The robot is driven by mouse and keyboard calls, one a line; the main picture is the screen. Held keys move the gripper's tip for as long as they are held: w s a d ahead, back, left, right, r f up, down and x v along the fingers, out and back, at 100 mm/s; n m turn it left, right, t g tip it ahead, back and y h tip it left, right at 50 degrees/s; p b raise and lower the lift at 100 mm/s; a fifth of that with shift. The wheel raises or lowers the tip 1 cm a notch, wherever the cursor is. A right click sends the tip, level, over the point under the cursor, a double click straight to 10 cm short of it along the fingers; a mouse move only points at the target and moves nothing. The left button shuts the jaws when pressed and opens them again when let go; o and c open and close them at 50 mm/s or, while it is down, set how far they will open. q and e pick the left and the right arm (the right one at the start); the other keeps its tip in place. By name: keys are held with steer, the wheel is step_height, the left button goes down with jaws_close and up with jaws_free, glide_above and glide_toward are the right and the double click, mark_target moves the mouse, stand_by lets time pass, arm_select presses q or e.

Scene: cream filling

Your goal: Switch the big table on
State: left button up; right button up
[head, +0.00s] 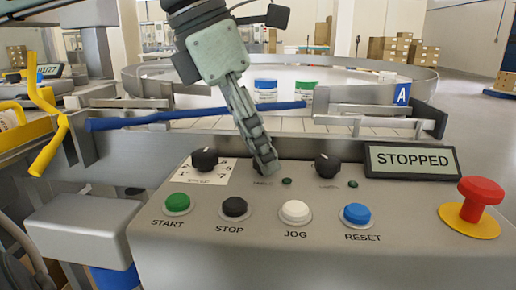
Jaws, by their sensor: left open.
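The big round table (350,72) with its metal rim stands behind the control panel (320,235). The display (412,160) on the panel reads STOPPED. A row of buttons holds the green START button (177,203), black STOP button (235,207), white JOG button (296,211) and blue RESET button (357,214). Above them are a left black knob (205,158) with a numbered scale and a right black knob (328,163). My left gripper (264,160) is open, seen edge-on, its fingertips pointing down at the middle knob position and hiding most of it. I cannot tell whether they touch. My right gripper is out of view.
A red emergency button (481,192) on a yellow base stands at the panel's right end. A blue bar (190,116) crosses behind the panel. Jars with a blue cap (265,84) and a green cap (304,86) stand on the table. A yellow handle (48,115) is at left.

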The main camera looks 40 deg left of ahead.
arm_select(q)
steer(key=shift+w+f, duration=0.1)
steer(key=shift+f, duration=0.15)
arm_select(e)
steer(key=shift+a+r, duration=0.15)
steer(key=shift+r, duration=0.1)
